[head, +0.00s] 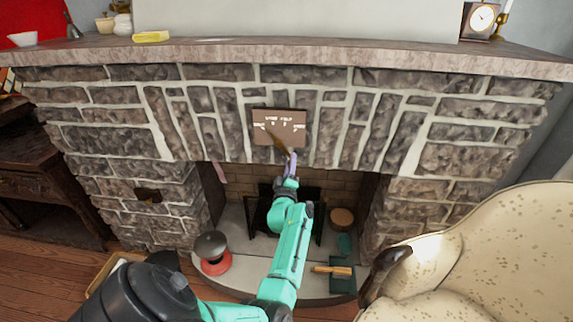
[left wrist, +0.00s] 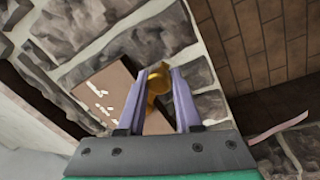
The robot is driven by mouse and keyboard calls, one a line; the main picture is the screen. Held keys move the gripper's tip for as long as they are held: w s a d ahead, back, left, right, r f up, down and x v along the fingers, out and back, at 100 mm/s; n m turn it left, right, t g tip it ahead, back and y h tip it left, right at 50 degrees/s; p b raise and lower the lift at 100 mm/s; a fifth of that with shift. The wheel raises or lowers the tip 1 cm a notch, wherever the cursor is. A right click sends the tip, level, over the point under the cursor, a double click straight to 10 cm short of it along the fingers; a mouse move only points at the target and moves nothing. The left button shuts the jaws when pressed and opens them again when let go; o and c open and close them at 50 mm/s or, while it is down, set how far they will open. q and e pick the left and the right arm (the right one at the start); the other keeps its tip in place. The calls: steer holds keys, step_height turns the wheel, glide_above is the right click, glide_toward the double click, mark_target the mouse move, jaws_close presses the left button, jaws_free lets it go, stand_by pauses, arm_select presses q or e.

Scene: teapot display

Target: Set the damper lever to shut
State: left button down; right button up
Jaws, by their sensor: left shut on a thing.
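The brown damper plate (head: 290,121) is fixed to the stone front above the firebox opening. It bears white markings too small to read. The brass damper lever (head: 277,142) lies over the plate, tilted, its upper end leaning left and its lower end at my gripper. My left gripper (head: 291,157) reaches up from below and is shut on the lever's lower part. In the left wrist view the brass lever (left wrist: 157,79) sits between the two purple fingers of my left gripper (left wrist: 159,76), with the plate (left wrist: 100,90) behind. My right gripper is not in view.
The mantel shelf (head: 350,50) runs above the plate. The dark firebox grate (head: 262,205) stands below. A red and black pot (head: 214,254) and a green dustpan (head: 342,284) are on the hearth. A patterned armchair (head: 480,240) stands at the right.

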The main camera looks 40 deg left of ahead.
arm_select(q)
steer(key=shift+w+d+r+n, duration=0.35)
steer(key=shift+d+r+n, duration=0.05)
steer(key=shift+n, duration=0.6)
steer(key=shift+r, duration=0.1)
steer(key=c, duration=0.6)
jaws_free()
steer(key=shift+c, duration=0.2)
steer(key=shift+o, duration=0.3)
steer(key=shift+w, duration=0.15)
steer(key=shift+f, duration=0.2)
